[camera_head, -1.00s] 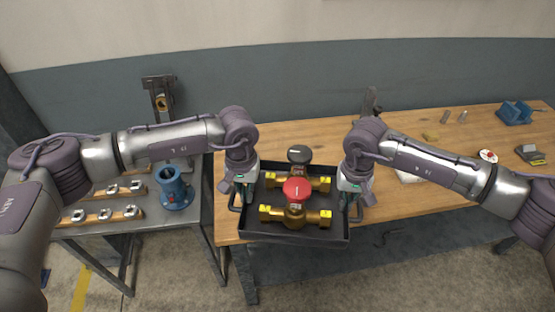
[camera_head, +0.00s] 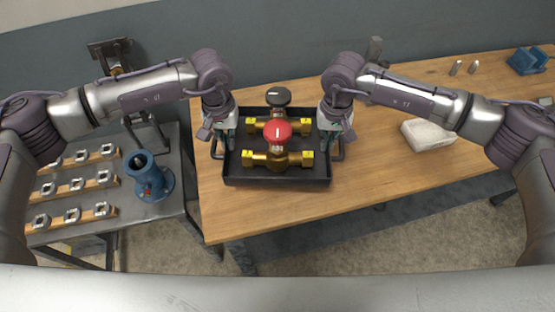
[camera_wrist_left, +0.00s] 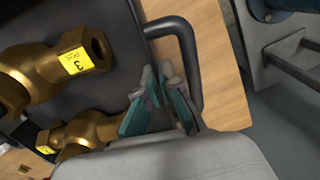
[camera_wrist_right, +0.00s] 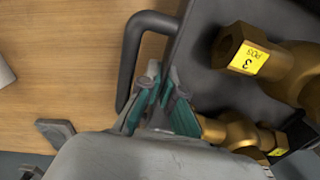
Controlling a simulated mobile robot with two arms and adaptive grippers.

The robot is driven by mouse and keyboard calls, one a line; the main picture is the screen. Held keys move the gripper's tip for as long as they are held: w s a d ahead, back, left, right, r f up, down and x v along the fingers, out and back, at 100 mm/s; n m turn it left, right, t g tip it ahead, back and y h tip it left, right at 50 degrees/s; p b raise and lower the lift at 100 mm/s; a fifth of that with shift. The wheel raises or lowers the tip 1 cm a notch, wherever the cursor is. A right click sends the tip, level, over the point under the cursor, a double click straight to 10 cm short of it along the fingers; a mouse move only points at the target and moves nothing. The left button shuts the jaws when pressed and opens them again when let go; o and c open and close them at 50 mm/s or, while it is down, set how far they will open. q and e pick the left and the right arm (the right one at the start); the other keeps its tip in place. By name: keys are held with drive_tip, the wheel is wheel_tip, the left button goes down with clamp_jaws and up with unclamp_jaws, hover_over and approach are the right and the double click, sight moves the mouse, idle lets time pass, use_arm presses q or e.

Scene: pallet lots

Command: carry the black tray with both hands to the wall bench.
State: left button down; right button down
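The black tray (camera_head: 275,182) is level over the wooden wall bench (camera_head: 215,215), near its left end. Whether it rests on the top or hovers just above is unclear. It carries two brass valves, one with a red knob (camera_head: 277,130), one with a black knob (camera_head: 278,97). My left gripper (camera_wrist_left: 160,75) is at the left handle (camera_wrist_left: 192,70), its fingers close together beside the outer bar. My right gripper (camera_wrist_right: 163,75) is likewise at the right handle (camera_wrist_right: 128,65). No bar shows clearly between either pair of fingers; the nearer handle parts are hidden.
A grey side table (camera_head: 120,215) at the left holds a blue flanged part (camera_head: 148,177) and wooden strips with metal blocks. A white block (camera_head: 427,134) lies right of the tray. Bench top between is clear.

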sight(325, 153)
use_arm(q)
drive_tip(key=shift+w, duration=0.1)
use_arm(e)
drive_tip(key=shift+w, duration=0.1)
